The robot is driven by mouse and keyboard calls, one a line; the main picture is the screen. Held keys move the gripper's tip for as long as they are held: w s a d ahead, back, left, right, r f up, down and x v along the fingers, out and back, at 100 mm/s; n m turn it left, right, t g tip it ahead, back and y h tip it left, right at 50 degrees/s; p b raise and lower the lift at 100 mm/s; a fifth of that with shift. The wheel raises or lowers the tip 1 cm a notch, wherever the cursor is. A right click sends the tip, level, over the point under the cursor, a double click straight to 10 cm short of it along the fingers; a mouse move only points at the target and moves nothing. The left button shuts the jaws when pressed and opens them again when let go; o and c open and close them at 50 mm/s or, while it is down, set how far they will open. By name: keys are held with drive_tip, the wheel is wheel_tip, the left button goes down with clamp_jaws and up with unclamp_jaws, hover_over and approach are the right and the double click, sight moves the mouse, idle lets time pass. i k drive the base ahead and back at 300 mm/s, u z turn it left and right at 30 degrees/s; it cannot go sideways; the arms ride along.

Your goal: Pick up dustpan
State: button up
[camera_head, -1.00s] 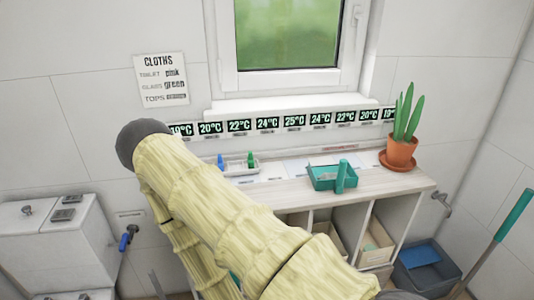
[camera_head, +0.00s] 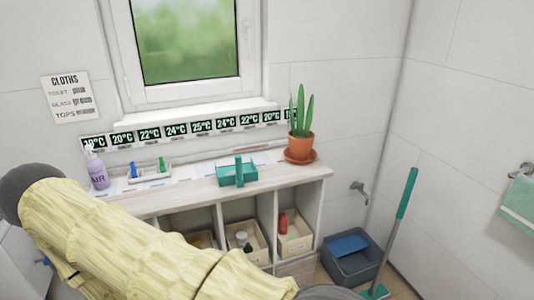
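A teal tray-like piece (camera_head: 238,176) with an upright teal handle sits on the cabinet top, left of the potted plant. It looks most like the dustpan, but I cannot be certain. My arm, in a pale yellow cover, crosses the lower left in front of the cabinet. My gripper is not in view.
On the cabinet top (camera_head: 200,192) stand a purple bottle (camera_head: 97,171), a small tray (camera_head: 152,174) with blue and green items, and a potted plant (camera_head: 301,133). Bins (camera_head: 295,239) fill shelves below. A dark crate (camera_head: 350,265) and teal-handled mop (camera_head: 398,220) stand right.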

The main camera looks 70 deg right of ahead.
sight(238, 175)
drive_tip(key=u, duration=0.05)
drive_tip(key=k, duration=0.15)
drive_tip(key=z, duration=1)
